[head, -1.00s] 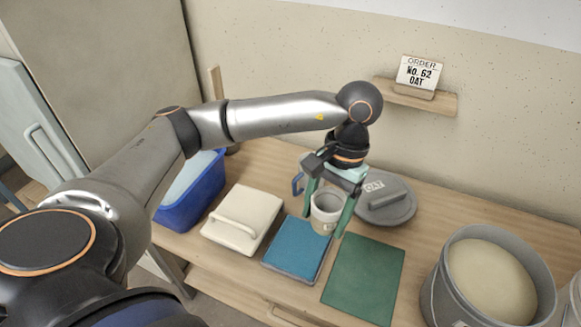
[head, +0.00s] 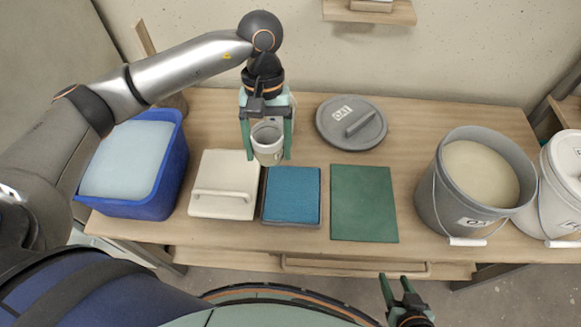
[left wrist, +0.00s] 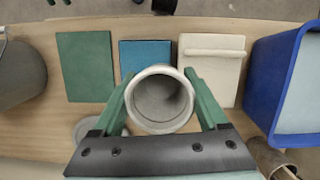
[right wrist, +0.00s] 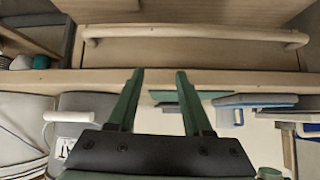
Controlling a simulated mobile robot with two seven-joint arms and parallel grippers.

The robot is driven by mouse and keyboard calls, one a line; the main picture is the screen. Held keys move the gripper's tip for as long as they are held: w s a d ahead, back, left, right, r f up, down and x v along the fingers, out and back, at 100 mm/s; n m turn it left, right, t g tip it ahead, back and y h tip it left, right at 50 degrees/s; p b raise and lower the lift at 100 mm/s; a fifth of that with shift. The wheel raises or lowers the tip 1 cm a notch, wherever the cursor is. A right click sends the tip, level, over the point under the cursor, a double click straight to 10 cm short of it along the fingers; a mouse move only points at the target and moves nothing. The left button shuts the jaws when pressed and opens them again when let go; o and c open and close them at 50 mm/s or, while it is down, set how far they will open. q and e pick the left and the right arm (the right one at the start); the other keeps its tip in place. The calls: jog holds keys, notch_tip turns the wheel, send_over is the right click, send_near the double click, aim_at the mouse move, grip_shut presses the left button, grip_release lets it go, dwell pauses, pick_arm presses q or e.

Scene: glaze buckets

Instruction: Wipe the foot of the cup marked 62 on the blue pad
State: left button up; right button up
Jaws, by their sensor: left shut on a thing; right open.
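A pale grey cup (head: 268,146) is held upright between the green fingers of my left gripper (head: 267,150), which is shut on it. In the head view it is above the table, behind the blue pad (head: 292,196). No number shows on the cup. In the left wrist view I look down into the cup (left wrist: 159,98), which seems empty; its foot is hidden. The blue pad also shows there (left wrist: 146,54), beyond the cup. My right gripper (head: 397,280) is open and empty in front of the table; the right wrist view shows its parted fingers (right wrist: 160,75).
A cream lidded block (head: 225,180) and a blue tub (head: 130,165) stand left of the pad. A green mat (head: 364,203) lies right of it. A grey lid (head: 352,122) lies behind. A grey bucket (head: 432,190) and a white bucket (head: 535,208) stand right.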

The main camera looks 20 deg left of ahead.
aim_at(300, 194)
pick_arm(q)
jog(key=w+d+f+n+t, duration=0.1)
jog(key=f+n, duration=0.3)
jog(key=w+d+f+n+t+h+b, duration=0.1)
jog(key=d+f+n, duration=0.1)
jog(key=f+n, duration=0.2)
jog(key=w+d+f+n+t+h, duration=0.1)
jog(key=d+f+n, duration=0.1)
jog(key=f+n, duration=0.2)
jog(key=shift+f+n+b, duration=0.35)
jog(key=shift+f+n, duration=0.05)
jog(key=shift+n, duration=0.5)
jog(key=shift+a+f+b, duration=0.1)
jog(key=shift+f+b, duration=0.5)
jog(key=shift+f, duration=0.35)
jog(key=shift+f+b, duration=0.3)
jog(key=shift+f, duration=0.2)
pick_arm(e)
jog(key=a+f, duration=0.1)
jog(key=w+a, duration=0.1)
jog(key=a, duration=0.1)
jog(key=shift+f+y, duration=0.4)
pick_arm(q)
jog(key=shift+f, duration=0.15)
pick_arm(e)
jog(key=shift+d+f, duration=0.15)
jog(key=shift+f, duration=0.05)
